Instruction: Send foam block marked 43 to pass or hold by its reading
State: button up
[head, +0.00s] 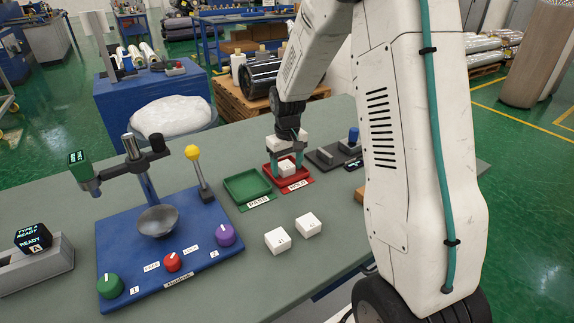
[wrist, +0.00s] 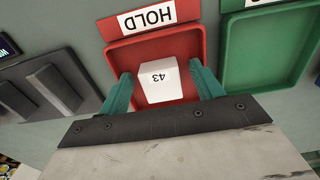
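The white foam block marked 43 (wrist: 160,82) sits in the red HOLD tray (wrist: 195,40), between my gripper's teal fingers. The block (head: 287,167) and red tray (head: 306,180) also show in the head view. My gripper (wrist: 160,85) is open around the block, with a narrow gap on each side; in the head view my gripper (head: 287,170) is down at the tray. The green PASS tray (head: 247,186) is empty where visible, left of the red tray. Two other white blocks, one nearer (head: 277,241) and one farther (head: 308,225), lie on the table.
A blue test stand (head: 165,250) with a metal bowl (head: 158,220), knobs and a yellow-topped lever (head: 193,153) stands at the left. A display unit reading READY (head: 34,240) is at far left. A dark fixture (head: 325,158) stands right of the red tray.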

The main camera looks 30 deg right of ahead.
notch_tip(320, 180, up, 8)
jog(key=shift+f, duration=0.1)
dwell(0.4)
dwell(0.4)
jog(key=s+a+r, duration=0.4)
jog(key=s, duration=0.6)
jog(key=s+a+r, duration=0.4)
jog(key=s, duration=0.7)
jog(key=s+a+r+t, duration=0.1)
jog(key=s+a+r, duration=0.3)
jog(key=s, duration=0.6)
jog(key=shift+s, duration=0.3)
jog(key=shift+r, duration=0.1)
